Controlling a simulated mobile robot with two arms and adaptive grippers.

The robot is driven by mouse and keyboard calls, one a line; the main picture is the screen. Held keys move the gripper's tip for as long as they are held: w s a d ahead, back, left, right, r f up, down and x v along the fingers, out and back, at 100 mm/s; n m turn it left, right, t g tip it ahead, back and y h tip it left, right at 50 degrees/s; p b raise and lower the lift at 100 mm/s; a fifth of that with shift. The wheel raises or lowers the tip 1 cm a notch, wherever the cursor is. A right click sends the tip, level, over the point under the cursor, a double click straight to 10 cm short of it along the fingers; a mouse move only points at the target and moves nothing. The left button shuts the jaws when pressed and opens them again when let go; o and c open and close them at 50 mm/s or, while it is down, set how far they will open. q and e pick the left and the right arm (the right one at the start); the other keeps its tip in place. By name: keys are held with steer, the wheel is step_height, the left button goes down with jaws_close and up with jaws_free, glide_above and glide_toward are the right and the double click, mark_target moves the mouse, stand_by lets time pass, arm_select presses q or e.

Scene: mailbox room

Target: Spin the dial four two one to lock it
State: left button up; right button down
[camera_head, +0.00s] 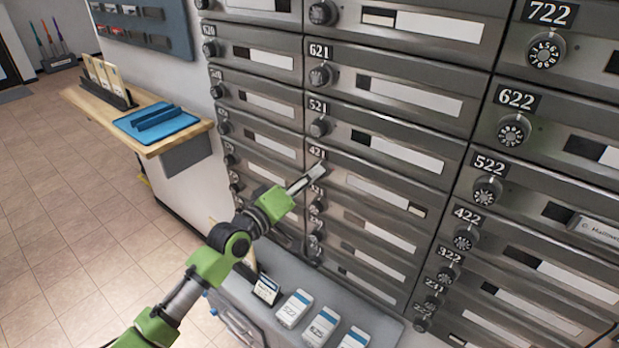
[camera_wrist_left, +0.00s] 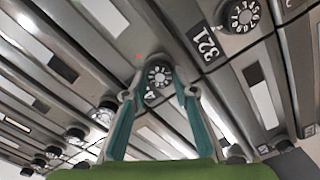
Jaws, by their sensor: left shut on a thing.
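The 421 label (camera_head: 317,153) sits on a grey metal mailbox door in the middle column. My left gripper (camera_head: 318,171) reaches this door from the left and covers its dial in the head view. In the left wrist view the round black dial with white marks (camera_wrist_left: 158,75) sits between the two teal fingertips of my left gripper (camera_wrist_left: 160,90). The fingers are shut on the dial from both sides. Its exact number setting is too small to read. My right gripper is in neither view.
Neighbouring dials stand close by, such as the 521 dial (camera_head: 320,127) above and the 321 dial (camera_wrist_left: 243,16). A grey ledge (camera_head: 385,322) with several small boxes lies below. A wooden shelf (camera_head: 190,132) with a blue tray (camera_head: 135,125) is at left.

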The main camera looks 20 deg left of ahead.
arm_select(q)
steer(key=shift+m+p, duration=1.35)
steer(key=shift+m, duration=4.65)
steer(key=shift+f, duration=0.1)
steer(key=o, duration=1.1)
steer(key=v, duration=1.2)
